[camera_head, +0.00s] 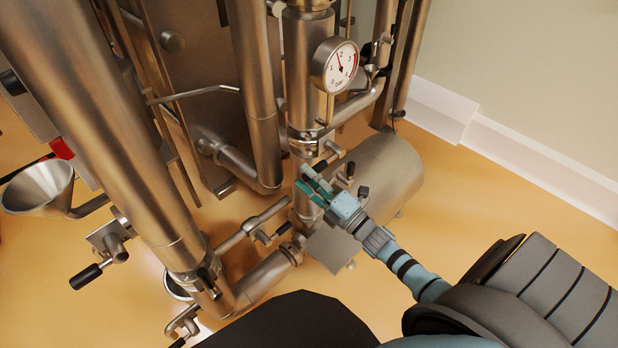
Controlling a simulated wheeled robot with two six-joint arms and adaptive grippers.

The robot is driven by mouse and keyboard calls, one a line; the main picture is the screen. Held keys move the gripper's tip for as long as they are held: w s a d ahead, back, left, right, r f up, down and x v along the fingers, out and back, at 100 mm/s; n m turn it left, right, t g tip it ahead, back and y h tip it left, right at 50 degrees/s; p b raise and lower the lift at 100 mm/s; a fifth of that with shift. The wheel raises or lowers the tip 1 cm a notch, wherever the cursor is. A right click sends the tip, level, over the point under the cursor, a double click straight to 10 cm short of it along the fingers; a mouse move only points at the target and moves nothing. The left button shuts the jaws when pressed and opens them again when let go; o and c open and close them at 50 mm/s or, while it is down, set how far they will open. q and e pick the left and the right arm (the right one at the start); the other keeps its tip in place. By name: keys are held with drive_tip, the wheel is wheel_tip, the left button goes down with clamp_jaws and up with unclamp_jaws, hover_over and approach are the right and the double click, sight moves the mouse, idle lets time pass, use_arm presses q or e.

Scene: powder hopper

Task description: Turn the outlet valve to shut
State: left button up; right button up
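My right gripper (309,180) reaches in from the lower right, its fingers pointing up and left at a steel vertical pipe (305,205). Green parts show at its fingers. The fingertips are close to the valve fittings on this pipe, just below the gauge column. Whether they touch or hold a handle is too small to tell. Several black-tipped valve handles show: one beside the gripper (350,170), one lower left of it (263,237), one at far left (86,276). Which one is the outlet valve is not clear. My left gripper is not in view.
A round pressure gauge (335,66) sits above the gripper. A steel cylinder (388,175) lies behind it. Thick pipes (105,120) crowd the left, with a steel funnel (38,187) beside them. Open orange floor (480,215) lies to the right, up to the white skirting (540,165).

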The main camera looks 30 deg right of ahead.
drive_tip(key=shift+d, duration=0.1)
drive_tip(key=v, duration=1.2)
